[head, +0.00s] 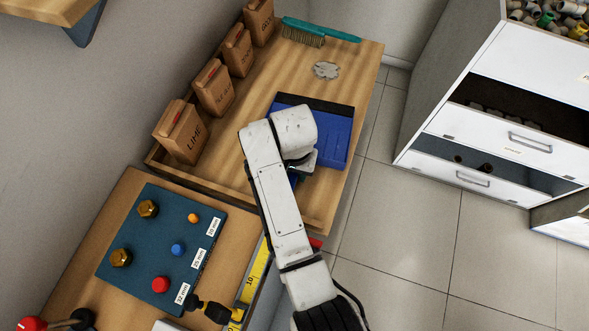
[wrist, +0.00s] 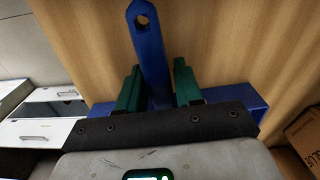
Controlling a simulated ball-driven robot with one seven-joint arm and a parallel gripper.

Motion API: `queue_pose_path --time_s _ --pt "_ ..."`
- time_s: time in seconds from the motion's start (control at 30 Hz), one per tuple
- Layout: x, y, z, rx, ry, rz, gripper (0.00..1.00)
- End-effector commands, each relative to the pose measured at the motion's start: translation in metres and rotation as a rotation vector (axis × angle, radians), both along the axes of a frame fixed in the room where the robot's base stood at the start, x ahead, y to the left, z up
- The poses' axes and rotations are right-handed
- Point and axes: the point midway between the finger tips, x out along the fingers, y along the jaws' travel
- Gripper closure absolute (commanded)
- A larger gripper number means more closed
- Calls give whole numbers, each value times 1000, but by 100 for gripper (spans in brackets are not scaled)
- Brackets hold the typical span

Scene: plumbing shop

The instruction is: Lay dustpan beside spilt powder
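The blue dustpan (head: 333,138) lies flat on the wooden bench top, its dark lip toward the spilt powder. The spilt powder (head: 326,70) is a pale grey patch just beyond the lip, with bare wood between them. My gripper (head: 296,175) is low over the dustpan's handle end, partly hidden by my arm in the head view. In the wrist view, the green fingers of my gripper (wrist: 158,85) stand on either side of the blue handle (wrist: 148,45), with narrow gaps showing. The dustpan's pan is mostly hidden behind my gripper there.
A teal brush (head: 320,31) lies at the bench's far end. Several brown boxes, one a LIME box (head: 182,132), line the left edge. A nearer bench holds a blue board (head: 150,245) with fittings and a yellow level (head: 254,275). Drawers (head: 500,135) stand right across clear floor.

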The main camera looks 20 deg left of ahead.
Motion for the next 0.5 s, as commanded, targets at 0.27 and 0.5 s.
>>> queue_pose_path --time_s 0.27,0.5 --pt "0 0 0 0 1 0 42" --pt "0 0 1 0 2 0 42"
